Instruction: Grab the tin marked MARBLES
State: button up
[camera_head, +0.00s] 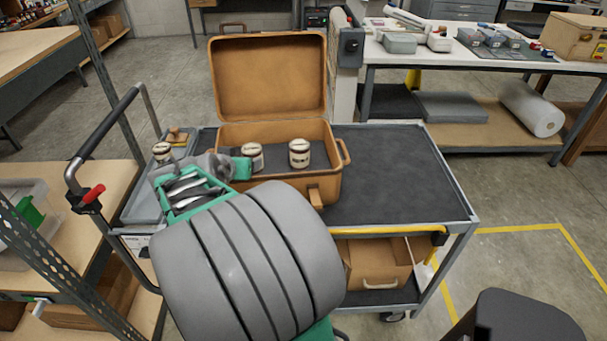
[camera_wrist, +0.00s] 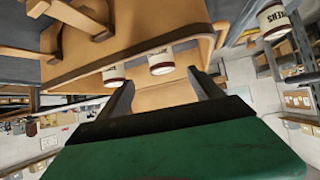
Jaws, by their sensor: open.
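A third tin (camera_head: 162,152) stands outside the case at the left. The wrist view shows two tins by the case edge, one (camera_wrist: 113,76) and another (camera_wrist: 161,63), with no readable labels. A tin at its upper right (camera_wrist: 272,22) has lettering ending in "KERS". I cannot tell which tin is marked MARBLES. My gripper (camera_wrist: 163,90) is open and empty near the case's left side, partly hidden by my arm in the head view.
The case stands on a dark-topped cart (camera_head: 395,175), whose right half is clear. A grey tray (camera_head: 143,205) lies at the cart's left. A workbench (camera_head: 460,65) stands behind at the right.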

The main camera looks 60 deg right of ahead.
aim_at(297, 149)
jog(key=shift+o, duration=0.3)
jog(key=s+d+f+m+g+h+b, duration=0.1)
jog(key=s+d+f+m+g+h, duration=0.1)
jog(key=s+d, duration=0.6)
jog(key=d+m+h, duration=0.1)
jog(key=d, duration=0.1)
jog(key=shift+s+d+f+g+b, duration=0.2)
jog(key=shift+d+f+g+b, duration=0.1)
jog(key=shift+d+f+g, duration=0.1)
jog(key=p+x, duration=0.1)
jog(key=x, duration=0.6)
jog(key=shift+p, duration=0.3)
jog(key=shift+r, duration=0.15)
grip_shut()
